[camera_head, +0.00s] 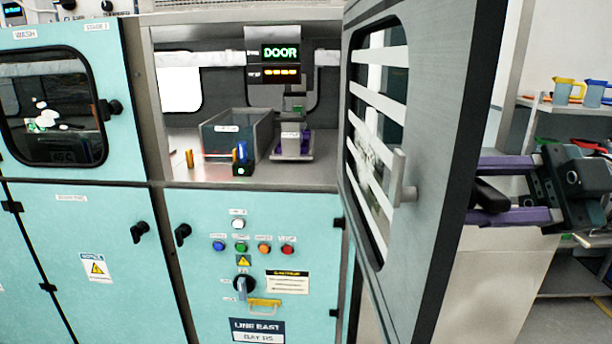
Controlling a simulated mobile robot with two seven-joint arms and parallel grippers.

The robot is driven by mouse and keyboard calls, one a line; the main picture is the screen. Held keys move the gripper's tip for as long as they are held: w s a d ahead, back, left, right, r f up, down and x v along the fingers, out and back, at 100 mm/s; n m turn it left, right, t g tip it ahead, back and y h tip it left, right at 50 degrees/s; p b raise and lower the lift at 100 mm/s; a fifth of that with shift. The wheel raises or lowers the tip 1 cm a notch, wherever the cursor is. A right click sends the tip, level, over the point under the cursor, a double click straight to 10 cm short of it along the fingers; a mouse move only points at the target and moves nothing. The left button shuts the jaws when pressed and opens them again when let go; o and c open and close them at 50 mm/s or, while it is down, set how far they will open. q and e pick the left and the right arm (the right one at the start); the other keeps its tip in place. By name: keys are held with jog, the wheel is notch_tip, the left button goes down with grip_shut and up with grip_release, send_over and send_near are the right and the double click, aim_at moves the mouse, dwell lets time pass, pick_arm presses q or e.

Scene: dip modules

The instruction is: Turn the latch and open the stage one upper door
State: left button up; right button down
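The upper door (447,130) stands swung wide open to the right of its compartment, with a slatted window and a pale handle bar (399,178) on the face toward me. Its stage label is not visible. A dark latch handle (490,196) shows past its free edge, on the outer side. My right gripper (478,190) is beside that outer face, with its purple fingers spread apart above and below the dark handle. The door edge partly hides the fingertips, so contact cannot be told. My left gripper is not in view.
The open compartment holds a grey bin (230,133), a small tray (292,146) and a lit DOOR display (280,53). A shut stage 2 door (60,105) is at left. A button panel (250,262) is below. Shelves with jugs (563,90) stand at far right.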

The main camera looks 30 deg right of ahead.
jog(key=c, duration=0.6)
grip_release()
jog(key=shift+s+f, duration=0.15)
jog(key=shift+f, duration=0.05)
jog(key=shift+c, duration=0.2)
jog(key=shift+o, duration=0.7)
jog(key=shift+r, duration=0.1)
jog(key=b+v, duration=0.1)
jog(key=v, duration=0.9)
jog(key=shift+b, duration=0.4)
